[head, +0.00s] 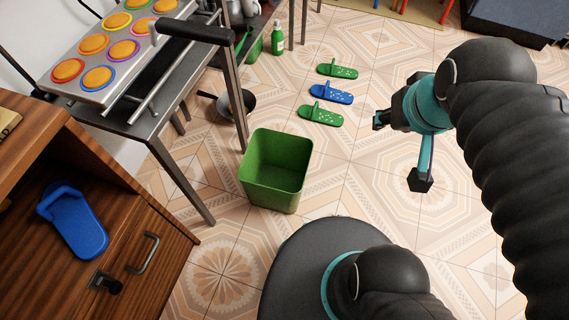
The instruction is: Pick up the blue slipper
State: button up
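A blue slipper with light specks (331,94) lies on the tiled floor between two green slippers, one behind it (338,71) and one in front of it (321,115). Another plain blue slipper (83,232), larger in the picture, lies in the opening of the wooden cabinet at the left. My gripper (399,151) is right of the floor slippers in the picture. Its two fingers are spread apart, with nothing between them. It touches no slipper.
A green bin (276,172) stands on the floor left of my gripper. A metal table (140,125) bears a tray with several orange discs. A dark pan (236,102) and a green bottle (277,38) are near it. Open floor lies around the slippers.

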aim_at(322, 91)
jog(key=z, duration=0.75)
jog(key=i, duration=1.6)
jog(key=u, duration=0.4)
